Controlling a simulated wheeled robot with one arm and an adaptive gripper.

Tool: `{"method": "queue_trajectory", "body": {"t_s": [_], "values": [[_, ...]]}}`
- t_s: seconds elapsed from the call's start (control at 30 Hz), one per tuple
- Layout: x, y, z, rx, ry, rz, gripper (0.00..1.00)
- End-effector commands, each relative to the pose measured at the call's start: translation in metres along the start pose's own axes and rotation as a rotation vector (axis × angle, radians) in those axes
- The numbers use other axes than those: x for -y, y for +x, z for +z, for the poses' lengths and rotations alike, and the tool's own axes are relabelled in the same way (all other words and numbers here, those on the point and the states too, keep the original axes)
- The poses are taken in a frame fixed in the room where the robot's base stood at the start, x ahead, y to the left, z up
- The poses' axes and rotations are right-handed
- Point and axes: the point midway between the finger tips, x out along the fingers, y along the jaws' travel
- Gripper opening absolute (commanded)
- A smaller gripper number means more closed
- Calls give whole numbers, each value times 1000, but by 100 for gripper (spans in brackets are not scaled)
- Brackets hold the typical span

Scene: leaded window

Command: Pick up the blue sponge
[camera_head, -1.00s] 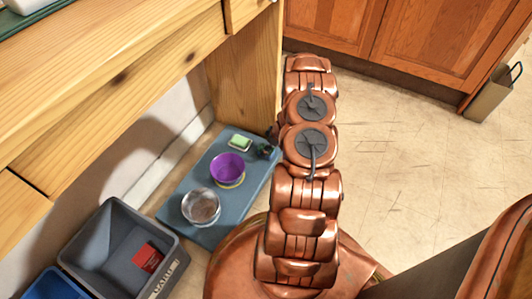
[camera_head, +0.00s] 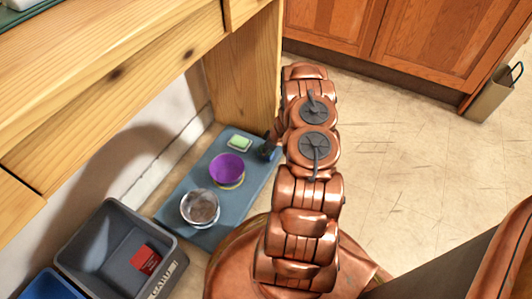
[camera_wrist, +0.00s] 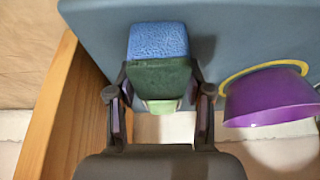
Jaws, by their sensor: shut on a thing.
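The blue sponge (camera_wrist: 158,40) has a blue face and a dark green layer. In the wrist view it sits between the two fingers of my gripper (camera_wrist: 160,82), which is shut on it. The blue-grey mat (camera_wrist: 235,30) lies behind it; I cannot tell whether the sponge is clear of the mat. In the head view my gripper (camera_head: 269,147) is small and dark at the mat's right edge, partly hidden by my arm.
A purple bowl (camera_head: 227,167) on a yellow-rimmed dish and a metal bowl (camera_head: 200,207) stand on the mat. A grey bin (camera_head: 178,262) with a red item stands at the lower left, beside a blue bin (camera_head: 50,287). A wooden table leg (camera_head: 245,85) rises close behind my gripper.

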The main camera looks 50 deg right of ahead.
Motion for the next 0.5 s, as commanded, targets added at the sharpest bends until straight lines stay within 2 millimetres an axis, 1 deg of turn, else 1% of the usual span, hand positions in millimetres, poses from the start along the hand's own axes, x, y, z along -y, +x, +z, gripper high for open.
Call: {"method": "queue_trajectory", "body": {"t_s": [0.33,0.43,0.5], "values": [[0,-2,-1,0,0,0,40],[0,-9,-4,0,-1,0,40],[0,-19,-9,0,-1,0,40]]}}
